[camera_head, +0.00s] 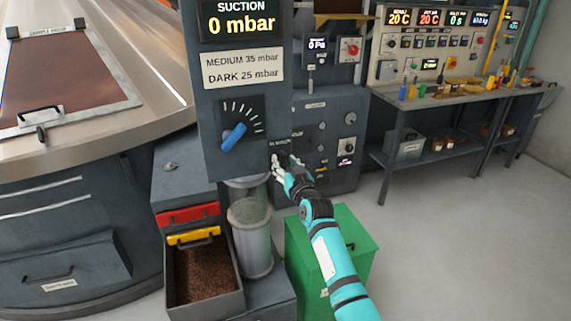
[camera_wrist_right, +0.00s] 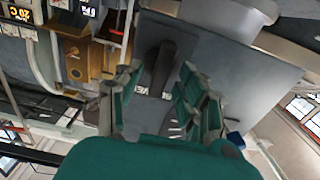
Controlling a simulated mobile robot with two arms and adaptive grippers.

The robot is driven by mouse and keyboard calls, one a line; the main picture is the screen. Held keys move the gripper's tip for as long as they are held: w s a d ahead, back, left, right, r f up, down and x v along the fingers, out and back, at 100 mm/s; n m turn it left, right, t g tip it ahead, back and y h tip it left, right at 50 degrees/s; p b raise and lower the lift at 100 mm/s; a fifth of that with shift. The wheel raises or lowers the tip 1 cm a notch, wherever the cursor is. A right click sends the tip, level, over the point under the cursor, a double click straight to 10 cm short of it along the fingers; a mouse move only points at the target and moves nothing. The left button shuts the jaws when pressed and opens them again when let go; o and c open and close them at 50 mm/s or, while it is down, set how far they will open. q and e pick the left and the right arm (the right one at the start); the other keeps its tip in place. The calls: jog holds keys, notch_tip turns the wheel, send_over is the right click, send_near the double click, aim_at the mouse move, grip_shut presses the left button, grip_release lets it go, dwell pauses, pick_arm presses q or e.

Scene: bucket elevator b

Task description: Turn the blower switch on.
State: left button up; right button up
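The blower switch (camera_wrist_right: 160,65) is a dark lever on a grey panel face in the right wrist view, with a partly hidden label beside it. My right gripper (camera_wrist_right: 155,95) is open there, one teal finger on each side of the lever; I cannot tell whether either touches it. In the head view my right gripper (camera_head: 284,163) is at the lower right edge of the suction panel (camera_head: 205,125), and its hand hides the switch. The suction display (camera_head: 240,24) reads 0 mbar. My left gripper is not in view.
A blue-pointer dial (camera_head: 233,137) is on the suction panel. Below are a glass cylinder (camera_head: 250,215), a bin of brown granules (camera_head: 205,285) and a green box (camera_head: 330,250) under my right arm. A control bench (camera_head: 440,100) stands behind. The floor at right is clear.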

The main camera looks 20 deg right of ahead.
grip_shut()
jog(key=shift+m, duration=0.3)
jog(key=m, duration=0.3)
jog(key=shift+d+m, duration=0.1)
jog(key=shift+m, duration=0.2)
jog(key=m, duration=0.4)
jog(key=shift+d+p, duration=0.1)
jog(key=shift+p, duration=0.2)
jog(key=m, duration=0.5)
jog(key=shift+f, duration=0.1)
jog(key=m, duration=0.4)
jog(key=shift+d+f+m+p, duration=0.1)
jog(key=shift+f+m+p, duration=0.05)
jog(key=shift+m+p, duration=0.2)
